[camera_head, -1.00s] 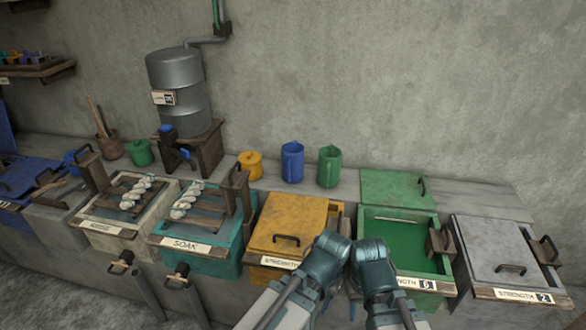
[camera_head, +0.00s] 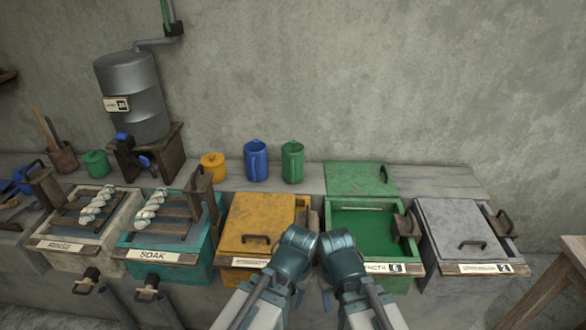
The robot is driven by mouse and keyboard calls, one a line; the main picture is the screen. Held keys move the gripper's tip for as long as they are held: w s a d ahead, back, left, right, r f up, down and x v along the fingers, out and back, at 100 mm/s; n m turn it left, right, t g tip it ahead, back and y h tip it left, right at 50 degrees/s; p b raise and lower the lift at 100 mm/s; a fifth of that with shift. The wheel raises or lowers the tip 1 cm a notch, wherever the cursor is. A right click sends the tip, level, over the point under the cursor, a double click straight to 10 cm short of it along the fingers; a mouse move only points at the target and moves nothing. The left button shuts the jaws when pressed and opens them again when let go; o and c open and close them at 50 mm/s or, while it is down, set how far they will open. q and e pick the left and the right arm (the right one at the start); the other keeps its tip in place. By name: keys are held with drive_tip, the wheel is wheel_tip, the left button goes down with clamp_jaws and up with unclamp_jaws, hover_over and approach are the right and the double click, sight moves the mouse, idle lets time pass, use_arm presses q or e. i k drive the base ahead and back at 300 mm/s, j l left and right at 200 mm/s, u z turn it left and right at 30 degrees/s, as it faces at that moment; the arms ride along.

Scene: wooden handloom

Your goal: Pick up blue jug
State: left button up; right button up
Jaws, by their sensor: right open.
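The blue jug (camera_head: 256,161) stands upright on the grey ledge against the wall, between a yellow lidded pot (camera_head: 212,167) and a green jug (camera_head: 292,162). Nothing touches it. My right gripper (camera_head: 327,297) is low in the picture, in front of the open green bin, well short of the jug. It is open; its fingers are mostly hidden by my own arm. My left gripper (camera_head: 300,297) is close beside it on the left, also mostly hidden, so its jaws cannot be made out.
A yellow lidded bin (camera_head: 262,222), a green bin (camera_head: 375,235) and a grey lidded bin (camera_head: 461,232) stand in front of the ledge. A teal soak bin (camera_head: 170,243) with a wooden rack is at left. A metal tank (camera_head: 132,97) stands behind. Ledge right of the green lid is clear.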

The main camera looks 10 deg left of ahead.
sight(256, 164)
drive_tip(key=i+j+z, duration=0.25)
drive_tip(key=j+z, duration=0.25)
drive_tip(key=j, duration=0.15)
drive_tip(key=i+j+z, duration=0.2)
drive_tip(key=j, duration=0.2)
drive_tip(key=j+z, duration=0.25)
drive_tip(key=j, duration=0.15)
